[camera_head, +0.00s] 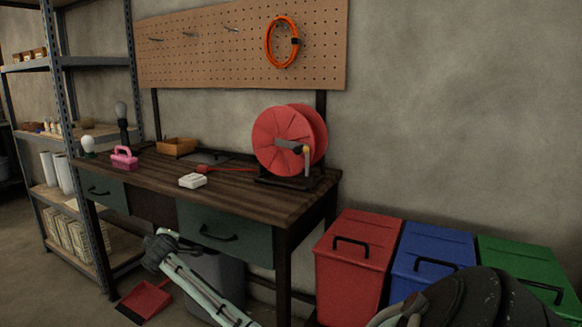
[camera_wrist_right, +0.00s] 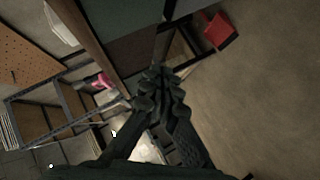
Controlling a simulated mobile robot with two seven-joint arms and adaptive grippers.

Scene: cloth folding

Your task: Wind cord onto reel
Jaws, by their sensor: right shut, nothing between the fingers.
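The red reel (camera_head: 275,138) stands upright on a dark base at the right end of the wooden workbench (camera_head: 255,200). Its crank (camera_head: 307,162) is on the front side. A red cord (camera_head: 232,169) runs left across the bench top to a red end piece (camera_head: 203,169) beside a white block (camera_head: 192,181). My right gripper (camera_head: 155,252) is low in front of the bench, below the top and well away from reel and cord. It is shut and empty, and also shows in the right wrist view (camera_wrist_right: 158,76). My left gripper is in neither view.
A pink-handled item (camera_head: 124,158), a tan box (camera_head: 177,146) and a lamp-like item share the bench. Metal shelving (camera_head: 70,110) stands left. A red dustpan (camera_head: 146,300) lies on the floor. Red, blue and green bins (camera_head: 355,270) stand right. An orange coil (camera_head: 270,55) hangs on the pegboard.

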